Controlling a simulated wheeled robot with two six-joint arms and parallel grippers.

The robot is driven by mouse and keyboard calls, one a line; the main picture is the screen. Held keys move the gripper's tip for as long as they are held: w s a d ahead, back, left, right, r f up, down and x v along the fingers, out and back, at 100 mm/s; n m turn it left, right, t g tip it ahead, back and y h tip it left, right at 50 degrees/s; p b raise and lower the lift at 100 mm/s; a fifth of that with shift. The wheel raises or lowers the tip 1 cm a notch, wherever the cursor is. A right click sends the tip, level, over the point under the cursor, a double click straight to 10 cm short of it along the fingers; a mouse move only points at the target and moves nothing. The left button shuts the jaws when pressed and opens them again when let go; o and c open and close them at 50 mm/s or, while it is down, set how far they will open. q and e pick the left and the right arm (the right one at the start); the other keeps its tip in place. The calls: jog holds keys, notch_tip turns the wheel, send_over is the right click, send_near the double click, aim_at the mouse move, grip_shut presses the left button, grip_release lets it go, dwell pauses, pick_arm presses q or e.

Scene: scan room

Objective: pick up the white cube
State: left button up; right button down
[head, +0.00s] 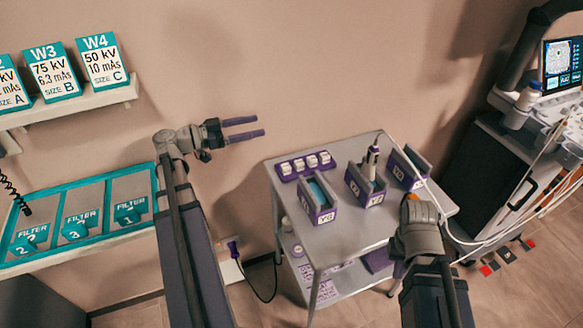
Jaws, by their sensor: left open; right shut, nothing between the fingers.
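Several small white blocks (305,163) sit in a row on a purple rack at the back left of the grey cart top (340,235). They are too small to tell if one is the white cube; no separate white cube shows. My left gripper (262,126) is open and empty, pointing right in front of the wall, left of the rack in the picture. My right gripper (409,198) is shut and empty, seen over the cart's right part. Its fingers are mostly hidden by its own wrist.
Purple-and-grey bins (318,200) stand on the cart, one holding a white probe (372,162). A teal tray (100,215) with filter blocks is at left, below a shelf of cards (52,72). An ultrasound machine (490,150) with white cables (480,238) stands at right.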

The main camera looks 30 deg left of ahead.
pick_arm(q)
jog(key=b, duration=1.7)
send_near(282, 167)
jog(key=shift+w+d, duration=0.15)
jog(key=shift+w, duration=0.35)
jog(key=shift+w+d, duration=0.15)
jog(key=shift+w, duration=0.4)
jog(key=shift+r, duration=0.1)
jog(key=x, duration=0.6)
jog(key=shift+d+b, duration=0.35)
jog(key=shift+d, duration=0.25)
jog(key=shift+w+d+f, duration=0.25)
jog(key=shift+w+d, duration=0.05)
jog(key=shift+w, duration=0.15)
jog(key=shift+c, duration=0.2)
grip_shut()
